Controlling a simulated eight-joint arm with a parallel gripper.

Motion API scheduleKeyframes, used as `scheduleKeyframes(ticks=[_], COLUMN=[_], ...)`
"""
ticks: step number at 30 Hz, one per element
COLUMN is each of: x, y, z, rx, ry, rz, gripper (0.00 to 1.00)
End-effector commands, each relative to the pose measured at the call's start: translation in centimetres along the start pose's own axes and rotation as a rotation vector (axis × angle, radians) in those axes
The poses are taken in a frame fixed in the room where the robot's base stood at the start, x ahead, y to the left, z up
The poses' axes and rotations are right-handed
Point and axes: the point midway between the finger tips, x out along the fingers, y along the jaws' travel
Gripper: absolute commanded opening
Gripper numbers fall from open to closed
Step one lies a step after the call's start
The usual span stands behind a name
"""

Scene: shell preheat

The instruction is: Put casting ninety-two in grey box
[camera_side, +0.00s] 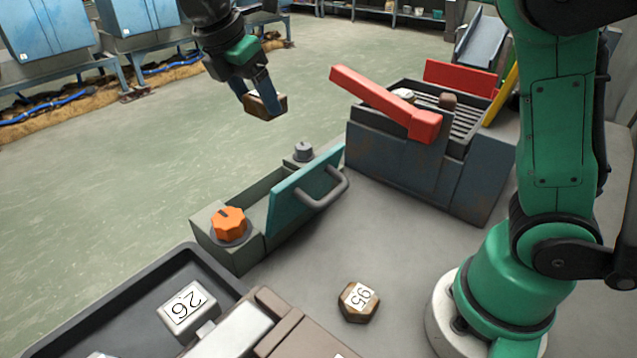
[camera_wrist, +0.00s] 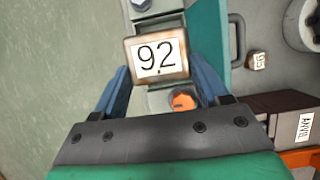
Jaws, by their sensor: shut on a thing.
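Casting ninety-two (camera_wrist: 157,57) is a brown-edged block with a white label reading 92. In the side view it (camera_side: 265,104) hangs in the air at the upper middle. My gripper (camera_wrist: 160,78) is shut on it, with a blue finger on each side; it also shows in the side view (camera_side: 262,97). A narrow grey box (camera_side: 228,250) with an orange knob (camera_side: 229,224) stands on the table, a teal panel (camera_side: 300,190) with a handle upright along its side. In the wrist view the knob (camera_wrist: 183,101) shows below the casting. The casting hides part of the box there.
A casting labelled 95 (camera_side: 358,301) lies on the table. A slatted unit with a red bar (camera_side: 385,103) stands behind. A part labelled ANVIL (camera_wrist: 304,127) shows in the wrist view.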

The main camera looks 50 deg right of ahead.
Motion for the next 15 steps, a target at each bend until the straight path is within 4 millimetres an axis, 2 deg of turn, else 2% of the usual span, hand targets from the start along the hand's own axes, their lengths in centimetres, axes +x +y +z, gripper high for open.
scheduleKeyframes(ticks=[5,15], x=[2.7,10.9], y=[0.2,0.2], z=[-1.4,-4.7], rx=[-0.022,-0.018], ry=[0.001,0.001], rz=[0.009,0.007], gripper=[0.10,0.10])
